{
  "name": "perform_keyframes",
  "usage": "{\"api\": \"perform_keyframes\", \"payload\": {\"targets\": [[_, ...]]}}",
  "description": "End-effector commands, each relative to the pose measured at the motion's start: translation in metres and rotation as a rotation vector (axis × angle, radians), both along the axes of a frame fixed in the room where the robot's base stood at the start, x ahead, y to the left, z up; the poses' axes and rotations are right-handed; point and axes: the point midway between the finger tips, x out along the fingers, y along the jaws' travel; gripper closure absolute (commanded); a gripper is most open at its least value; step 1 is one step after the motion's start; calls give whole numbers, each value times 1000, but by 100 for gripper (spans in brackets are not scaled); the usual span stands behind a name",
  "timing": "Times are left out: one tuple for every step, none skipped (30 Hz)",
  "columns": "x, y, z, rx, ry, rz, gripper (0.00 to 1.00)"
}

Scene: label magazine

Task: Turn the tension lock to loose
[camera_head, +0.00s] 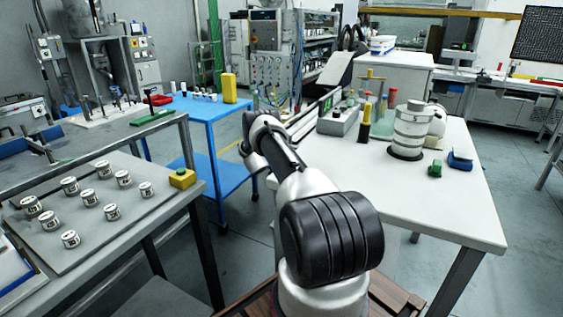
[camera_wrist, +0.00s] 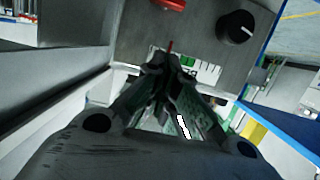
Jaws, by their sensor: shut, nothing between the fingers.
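In the wrist view, my gripper (camera_wrist: 165,62) is shut and empty, its fingertips in front of a grey panel (camera_wrist: 203,18). A thin red pointer (camera_wrist: 170,46) shows just beyond the tips, beside a white and green scale (camera_wrist: 205,72). A black round knob (camera_wrist: 235,27) with a pale mark is on the panel, up and right of the tips. A red part (camera_wrist: 170,4) is cut off by the top edge. I cannot tell which of these is the tension lock, nor whether the tips touch anything. In the head view, my arm hides the gripper.
In the head view, a white table (camera_head: 455,205) on the right carries a white and grey cylinder (camera_head: 410,130) and small tools. A blue table (camera_head: 205,108) stands behind on the left. A grey table (camera_head: 130,215) with several small labelled jars is at the near left.

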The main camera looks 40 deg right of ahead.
Motion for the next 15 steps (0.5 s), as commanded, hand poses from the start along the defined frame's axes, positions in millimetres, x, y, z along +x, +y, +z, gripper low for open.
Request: {"api": "perform_keyframes", "payload": {"targets": [[3,-9,-3,0,-3,-2,100],[4,-14,-5,0,-3,-2,100],[6,-15,-10,1,0,0,100],[6,-13,-17,1,2,1,100],[6,-13,-21,1,2,1,100],[5,-13,-26,1,2,1,100],[5,-13,-30,1,1,1,100],[6,-14,-32,0,1,1,100],[6,-14,-36,0,1,1,100],[6,-13,-38,0,1,1,100],[6,-13,-40,0,0,2,100],[6,-13,-41,0,0,2,100],[6,-13,-42,0,0,2,100],[6,-13,-43,0,0,2,100],[6,-13,-43,0,0,2,100]]}}
